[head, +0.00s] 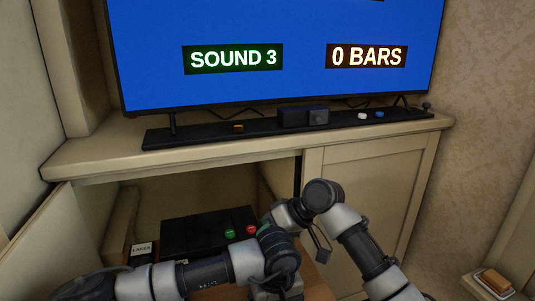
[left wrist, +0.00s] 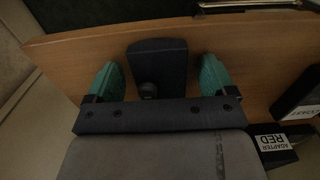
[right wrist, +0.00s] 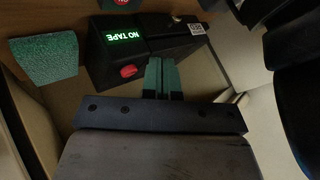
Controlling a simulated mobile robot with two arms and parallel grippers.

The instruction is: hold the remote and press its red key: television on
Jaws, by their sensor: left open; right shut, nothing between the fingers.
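The television (head: 300,85) shows a lit blue screen reading "SOUND 3" and "0 BARS". I cannot pick out a remote with certainty. In the left wrist view my left gripper (left wrist: 157,78) is open, its green fingers either side of a dark block (left wrist: 157,60) with a round knob, neither seen touching it. In the right wrist view my right gripper (right wrist: 162,77) is shut and empty, its tips by a black box (right wrist: 105,55) with a "NO TAPE" display and a red key (right wrist: 128,71). Both gripper tips are hidden in the head view.
The open cabinet holds a black unit (head: 190,230) with a green button (head: 229,233) and a red button (head: 251,229). A black bar (head: 200,134) with small items lies under the television. A tag reading "ADAPTER RED" (left wrist: 272,140) lies right of the left gripper.

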